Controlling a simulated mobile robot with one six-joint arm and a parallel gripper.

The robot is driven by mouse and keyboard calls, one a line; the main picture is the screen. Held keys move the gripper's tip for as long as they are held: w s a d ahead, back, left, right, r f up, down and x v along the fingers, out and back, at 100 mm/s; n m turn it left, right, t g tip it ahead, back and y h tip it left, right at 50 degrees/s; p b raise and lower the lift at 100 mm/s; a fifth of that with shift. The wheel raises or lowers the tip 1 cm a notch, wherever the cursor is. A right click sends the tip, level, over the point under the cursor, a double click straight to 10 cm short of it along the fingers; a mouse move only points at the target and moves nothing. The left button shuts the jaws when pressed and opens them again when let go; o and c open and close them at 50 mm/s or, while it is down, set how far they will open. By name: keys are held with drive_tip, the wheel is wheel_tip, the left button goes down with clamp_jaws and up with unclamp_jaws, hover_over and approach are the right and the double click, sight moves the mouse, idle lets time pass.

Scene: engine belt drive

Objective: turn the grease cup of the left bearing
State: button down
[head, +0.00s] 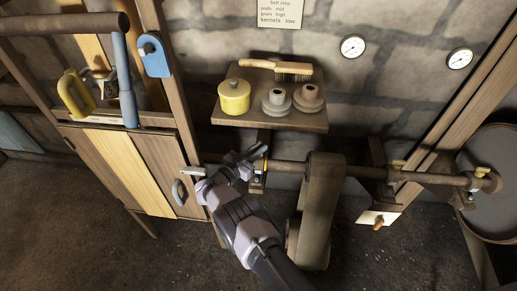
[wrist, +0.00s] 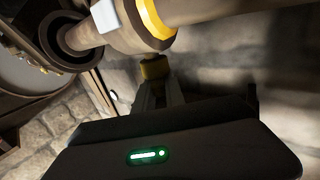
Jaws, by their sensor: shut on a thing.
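The left bearing (head: 257,184) carries the left end of the horizontal shaft, below the wall shelf. My gripper (head: 256,153) reaches up to the top of this bearing from the lower left and covers most of it in the head view. In the wrist view a small yellow brass grease cup (wrist: 154,67) sits at the tips of my gripper (wrist: 157,82). The jaws are shut on the cup. The cup's lower part and the exact finger contact are hidden in shadow.
The shaft (head: 345,170) runs right past a belt and pulley (head: 322,205) to further bearings with brass cups (head: 480,172). Above is a shelf (head: 240,117) with a yellow tin (head: 234,97), a brush (head: 292,72) and two grey stepped parts. A wooden cabinet (head: 125,165) stands left.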

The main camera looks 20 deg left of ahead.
drive_tip(key=c, duration=1.4)
unclamp_jaws()
drive_tip(key=p+v, duration=0.2)
drive_tip(key=v, duration=0.5)
drive_tip(key=shift+s, duration=0.25)
